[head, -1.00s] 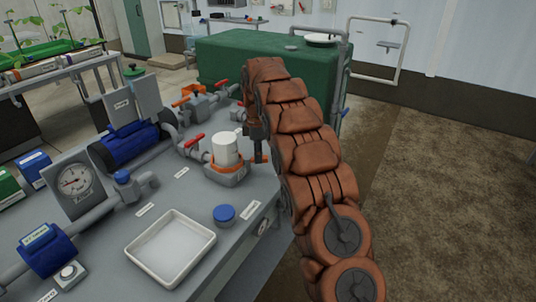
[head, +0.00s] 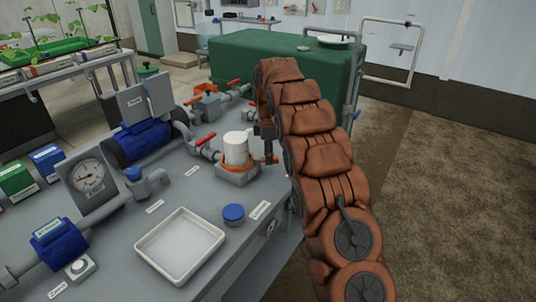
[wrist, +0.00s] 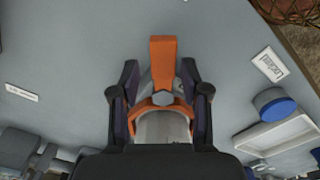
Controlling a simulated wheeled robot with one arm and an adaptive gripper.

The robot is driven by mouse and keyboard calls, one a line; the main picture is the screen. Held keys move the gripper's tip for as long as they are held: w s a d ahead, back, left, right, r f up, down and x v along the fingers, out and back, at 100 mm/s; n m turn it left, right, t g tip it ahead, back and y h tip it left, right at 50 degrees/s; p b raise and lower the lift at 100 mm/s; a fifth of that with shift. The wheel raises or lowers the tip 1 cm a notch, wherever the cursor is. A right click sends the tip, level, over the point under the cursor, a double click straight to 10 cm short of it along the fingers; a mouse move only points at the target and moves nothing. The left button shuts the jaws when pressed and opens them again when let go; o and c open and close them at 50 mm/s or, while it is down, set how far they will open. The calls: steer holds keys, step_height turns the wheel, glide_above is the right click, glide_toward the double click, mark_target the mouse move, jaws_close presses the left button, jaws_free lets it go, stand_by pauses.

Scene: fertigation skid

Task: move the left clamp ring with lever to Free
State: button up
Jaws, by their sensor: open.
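An orange clamp ring (head: 238,165) sits around the base of a white cylindrical housing (head: 236,147) on the grey bench in the head view. In the wrist view the ring (wrist: 160,103) shows at the bottom centre, with its orange lever (wrist: 162,52) sticking out between my fingers. My gripper (wrist: 160,75) is open, with one dark finger on each side of the lever and gaps showing. In the head view my gripper (head: 266,150) points down just right of the housing. A label reading "Locked" (wrist: 267,62) lies right of the lever.
A white tray (head: 180,246) and a blue-capped knob (head: 233,214) stand in front. Red-handled valves (head: 205,139), grey pipes and a blue pump (head: 140,143) are to the left. A green tank (head: 285,65) stands behind. The bench around the lever's end is clear.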

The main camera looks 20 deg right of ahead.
step_height(320, 180, up, 6)
steer(key=shift+f, duration=0.1)
steer(key=shift+r, duration=0.85)
